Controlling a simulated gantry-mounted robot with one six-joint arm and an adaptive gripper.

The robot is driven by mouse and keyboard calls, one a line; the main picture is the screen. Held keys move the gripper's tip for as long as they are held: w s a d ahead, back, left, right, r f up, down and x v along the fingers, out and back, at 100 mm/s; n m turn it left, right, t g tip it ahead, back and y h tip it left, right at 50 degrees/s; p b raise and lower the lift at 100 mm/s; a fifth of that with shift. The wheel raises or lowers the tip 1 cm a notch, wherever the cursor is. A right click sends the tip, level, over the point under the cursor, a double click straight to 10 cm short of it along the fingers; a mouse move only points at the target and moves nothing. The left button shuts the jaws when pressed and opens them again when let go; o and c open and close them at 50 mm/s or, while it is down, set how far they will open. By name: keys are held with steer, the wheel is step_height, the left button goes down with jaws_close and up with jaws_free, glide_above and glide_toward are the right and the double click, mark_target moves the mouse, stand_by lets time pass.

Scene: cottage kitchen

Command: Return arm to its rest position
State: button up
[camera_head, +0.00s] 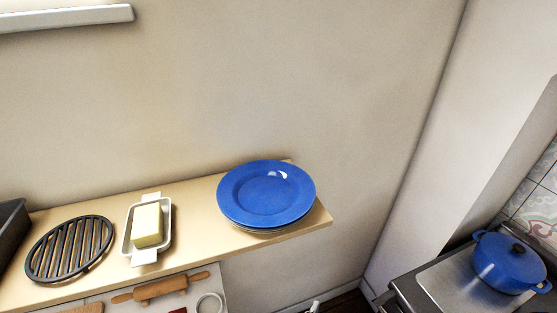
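My arm and gripper do not show in the head camera view, so their pose cannot be told. A wooden shelf (200,223) runs along the wall from the left edge to just right of the middle. A stack of plates with a blue one (266,192) on top stands at its right end. A butter dish (168,222) with a block of butter (148,225) sits left of the plates. A round black trivet (70,248) lies farther left.
A dark container (10,232) is cut off at the left edge. Below the shelf are a rolling pin (160,288) and other partly cut-off items. A blue lidded pot (508,265) stands on the stove at lower right. Bare wall (250,80) fills the upper middle.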

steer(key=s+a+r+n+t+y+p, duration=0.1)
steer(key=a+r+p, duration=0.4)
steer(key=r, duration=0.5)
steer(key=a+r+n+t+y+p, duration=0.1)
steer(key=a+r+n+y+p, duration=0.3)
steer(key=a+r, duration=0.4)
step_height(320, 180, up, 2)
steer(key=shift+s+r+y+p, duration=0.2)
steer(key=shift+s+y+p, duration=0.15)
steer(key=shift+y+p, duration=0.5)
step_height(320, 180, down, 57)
steer(key=b, duration=5.7)
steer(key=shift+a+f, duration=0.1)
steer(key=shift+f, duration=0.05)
